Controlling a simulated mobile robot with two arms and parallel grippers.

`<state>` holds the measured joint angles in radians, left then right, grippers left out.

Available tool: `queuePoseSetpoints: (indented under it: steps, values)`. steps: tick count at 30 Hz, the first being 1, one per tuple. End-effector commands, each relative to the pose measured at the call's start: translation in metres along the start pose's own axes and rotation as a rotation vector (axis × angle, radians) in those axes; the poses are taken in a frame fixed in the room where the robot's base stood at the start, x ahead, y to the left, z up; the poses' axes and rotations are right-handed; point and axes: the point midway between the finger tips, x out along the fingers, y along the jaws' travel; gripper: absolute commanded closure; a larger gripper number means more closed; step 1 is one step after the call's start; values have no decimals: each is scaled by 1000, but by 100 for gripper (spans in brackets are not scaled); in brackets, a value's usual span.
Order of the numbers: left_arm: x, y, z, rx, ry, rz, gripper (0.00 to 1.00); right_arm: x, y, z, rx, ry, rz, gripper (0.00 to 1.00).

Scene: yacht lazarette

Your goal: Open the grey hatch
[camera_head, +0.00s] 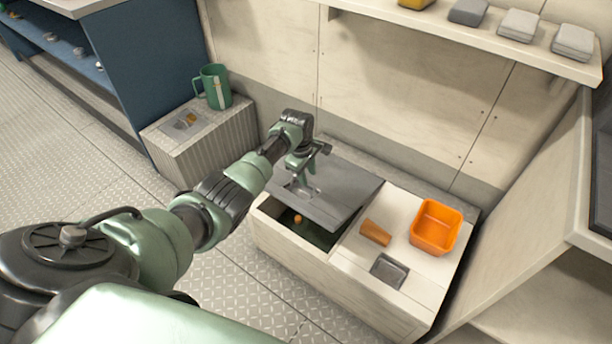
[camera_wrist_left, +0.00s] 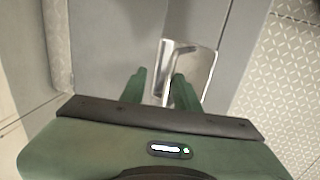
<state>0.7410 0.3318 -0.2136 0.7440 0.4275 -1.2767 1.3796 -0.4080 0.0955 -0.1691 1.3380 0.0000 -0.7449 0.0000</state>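The grey hatch (camera_head: 343,187) is a flat lid on the pale locker box (camera_head: 287,250). Its front edge stands clear of the box rim, and a dark opening (camera_head: 318,236) shows in front of and below it, so it is partly open. A metal handle in a recess (camera_head: 298,190) is near the hatch's left side; it also shows in the left wrist view (camera_wrist_left: 168,72). My left gripper (camera_head: 305,167) is over the handle. In the wrist view its green fingers (camera_wrist_left: 160,78) are apart, with the handle's bar showing between them; contact is unclear. My right gripper is out of view.
An orange ball (camera_head: 298,218) shows inside the opening. On the box top right of the hatch are an orange bin (camera_head: 436,228), a brown block (camera_head: 375,232) and a grey tray (camera_head: 389,271). A green mug (camera_head: 214,88) stands on the left crate (camera_head: 165,145). A shelf (camera_head: 470,38) overhangs behind.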

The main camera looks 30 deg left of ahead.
Motion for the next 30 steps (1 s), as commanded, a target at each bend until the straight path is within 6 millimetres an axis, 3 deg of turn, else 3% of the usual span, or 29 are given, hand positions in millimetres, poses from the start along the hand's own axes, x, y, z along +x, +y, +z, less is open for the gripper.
queuePoseSetpoints:
  steps: [11, 30]
  values:
    - [-4, 2, 0, 0, 0, 1, 69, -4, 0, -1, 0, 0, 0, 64]
    - [-46, 17, 0, -1, 0, 0, 69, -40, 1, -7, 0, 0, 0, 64]
